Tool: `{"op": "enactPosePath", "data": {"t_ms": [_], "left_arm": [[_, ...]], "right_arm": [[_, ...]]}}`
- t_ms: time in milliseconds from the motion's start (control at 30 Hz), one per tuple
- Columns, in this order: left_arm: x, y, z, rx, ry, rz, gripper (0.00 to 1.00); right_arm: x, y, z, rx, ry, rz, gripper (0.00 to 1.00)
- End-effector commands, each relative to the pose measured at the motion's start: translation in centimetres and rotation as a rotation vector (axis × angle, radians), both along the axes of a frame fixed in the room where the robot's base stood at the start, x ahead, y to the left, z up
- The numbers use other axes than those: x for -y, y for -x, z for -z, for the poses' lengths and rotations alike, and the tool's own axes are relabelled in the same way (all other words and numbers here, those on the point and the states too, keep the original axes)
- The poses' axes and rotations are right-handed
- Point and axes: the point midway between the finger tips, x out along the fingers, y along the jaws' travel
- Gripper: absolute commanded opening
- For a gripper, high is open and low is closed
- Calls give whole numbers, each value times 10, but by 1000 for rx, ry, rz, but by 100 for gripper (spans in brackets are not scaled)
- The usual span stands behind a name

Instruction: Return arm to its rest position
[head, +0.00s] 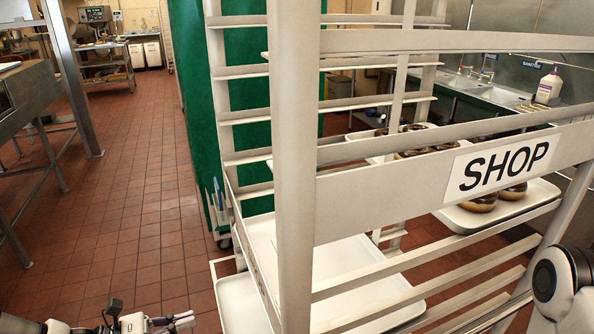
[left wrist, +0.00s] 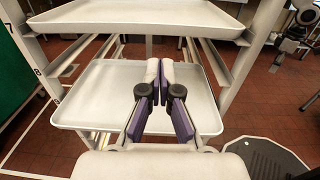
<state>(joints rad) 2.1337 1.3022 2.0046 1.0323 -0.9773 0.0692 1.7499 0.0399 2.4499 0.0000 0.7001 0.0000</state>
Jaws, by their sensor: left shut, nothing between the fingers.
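My left gripper (head: 180,321) shows at the bottom left of the head view, low beside the white rack and above the tiled floor. In the left wrist view its fingers (left wrist: 160,72) are together, shut and empty, in front of an empty white tray (left wrist: 93,92). My right arm shows at the right edge of the head view, in front of the rack; its gripper is not visible there.
The white rack (head: 293,160) with a SHOP sign (head: 503,167) stands close in front. Its trays hold several chocolate-glazed donuts (head: 480,203) at the right. A green panel (head: 188,90) stands behind. The tiled floor (head: 130,210) at left is clear.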

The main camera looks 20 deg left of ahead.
Motion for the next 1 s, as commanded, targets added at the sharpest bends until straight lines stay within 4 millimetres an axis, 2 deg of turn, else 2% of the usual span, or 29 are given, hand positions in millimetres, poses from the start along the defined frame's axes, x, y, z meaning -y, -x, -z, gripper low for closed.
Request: {"op": "enactPosePath", "data": {"t_ms": [67, 167, 267, 333, 367, 400, 433, 500, 533, 600, 633, 700, 767, 900, 1000], "left_arm": [[2, 3, 5, -16, -4, 7, 0], [19, 6, 15, -56, -50, 86, 0], [65, 24, 29, -123, -116, 279, 0], [106, 61, 50, -190, -217, 497, 0], [120, 81, 62, -218, -279, 601, 0], [134, 111, 79, -249, -369, 746, 0], [141, 135, 91, -265, -443, 856, 0], [143, 186, 117, -265, -625, 1113, 0], [138, 206, 127, -247, -705, 1220, 0], [122, 240, 147, -161, -896, 1459, 0], [113, 249, 154, -101, -978, 1552, 0], [97, 254, 168, 72, -1146, 1713, 0], [90, 247, 177, 245, -1270, 1795, 0], [91, 208, 187, 596, -1499, 1771, 0], [96, 180, 190, 743, -1611, 1697, 0]], "right_arm": [[0, 0, 0, 0, 0, 0, 31], [0, 0, 0, 0, 0, 0, 31], [0, 0, 0, 0, 0, 0, 31], [0, 0, 0, 0, 0, 0, 31], [0, 0, 0, 0, 0, 0, 31], [0, 0, 0, 0, 0, 0, 31], [0, 0, 0, 0, 0, 0, 31], [0, 0, 0, 0, 0, 0, 31], [0, 0, 0, 0, 0, 0, 31], [0, 0, 0, 0, 0, 0, 31], [0, 0, 0, 0, 0, 0, 31], [0, 0, 0, 0, 0, 0, 31], [0, 0, 0, 0, 0, 0, 31], [0, 0, 0, 0, 0, 0, 31], [0, 0, 0, 0, 0, 0, 31]]}}
